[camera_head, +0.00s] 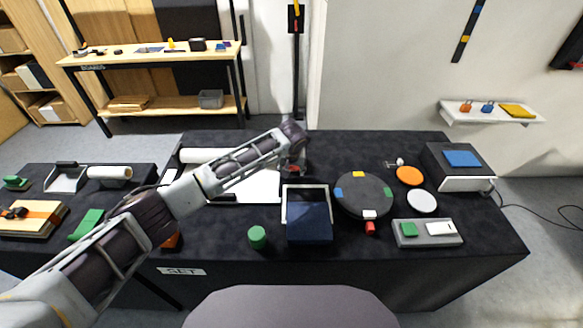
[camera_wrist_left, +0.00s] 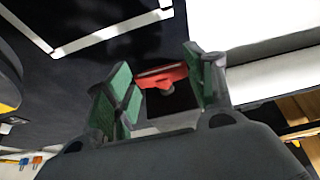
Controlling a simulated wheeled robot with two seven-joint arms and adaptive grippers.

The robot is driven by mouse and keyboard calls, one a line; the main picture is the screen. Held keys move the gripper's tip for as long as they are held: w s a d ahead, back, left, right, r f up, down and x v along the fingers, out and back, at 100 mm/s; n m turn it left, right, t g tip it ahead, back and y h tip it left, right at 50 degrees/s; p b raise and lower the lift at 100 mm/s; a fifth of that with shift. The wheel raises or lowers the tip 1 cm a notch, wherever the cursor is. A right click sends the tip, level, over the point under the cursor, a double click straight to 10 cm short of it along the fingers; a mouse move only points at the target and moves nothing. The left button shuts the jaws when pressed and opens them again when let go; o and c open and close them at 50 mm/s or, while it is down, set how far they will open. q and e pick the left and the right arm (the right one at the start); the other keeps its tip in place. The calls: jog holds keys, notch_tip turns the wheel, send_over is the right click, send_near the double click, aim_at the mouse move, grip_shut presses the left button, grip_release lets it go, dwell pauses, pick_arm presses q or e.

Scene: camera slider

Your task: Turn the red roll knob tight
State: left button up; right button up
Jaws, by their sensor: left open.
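The red roll knob (camera_wrist_left: 165,76) shows in the left wrist view as a red bar with a small rounded part below it. It lies between the two green-padded fingers of my left gripper (camera_wrist_left: 160,88), which are spread apart. I see gaps beside the knob and no clear grip on it. In the head view my left arm reaches in from the left, and its gripper (camera_head: 294,158) is over the back middle of the black table. There the wrist and fingers hide most of the knob. My right gripper is in neither view.
On the black table (camera_head: 340,262) stand a dark blue box (camera_head: 308,225), a green cylinder (camera_head: 257,238), a round dark turntable (camera_head: 361,204) with a red block (camera_head: 370,228) at its front, and a grey button box (camera_head: 426,238).

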pick_arm(q)
jog(key=shift+s, duration=0.15)
grip_shut()
jog(key=shift+f, duration=0.1)
jog(key=shift+s, duration=0.1)
